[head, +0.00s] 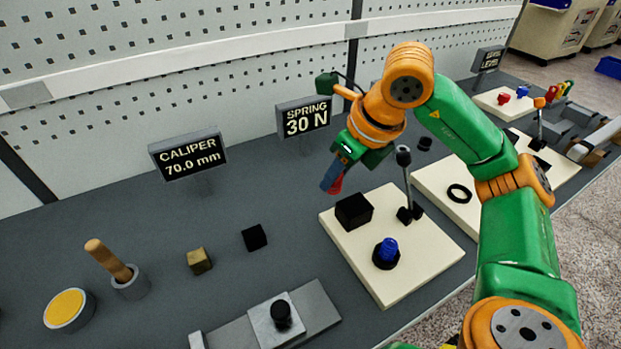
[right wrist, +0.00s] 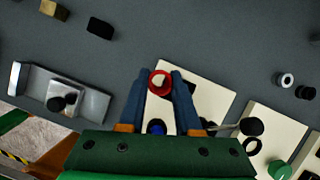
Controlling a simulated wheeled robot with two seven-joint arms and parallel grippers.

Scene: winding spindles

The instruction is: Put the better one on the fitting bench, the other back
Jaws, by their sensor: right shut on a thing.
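My right gripper (head: 332,180) is shut on a small red ring-shaped piece (head: 337,184), held above the grey bench behind a cream board (head: 400,285). In the right wrist view the red piece (right wrist: 160,83) sits between the blue fingers of the gripper (right wrist: 160,85), with its open end facing the camera. The cream board carries a black block (head: 354,210), a blue knob on a black base (head: 387,252) and a thin post with a black ball (head: 404,156). My left gripper is not in view. I cannot tell which place is the fitting bench.
Signs read CALIPER 70.0 mm (head: 188,155) and SPRING 30 N (head: 304,117). A grey slide fixture (head: 318,308) lies in front. A second cream board (head: 440,183) holds a black ring (head: 459,193). A brass cube (head: 199,260) and dark cube (head: 254,237) stand left; bench between is clear.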

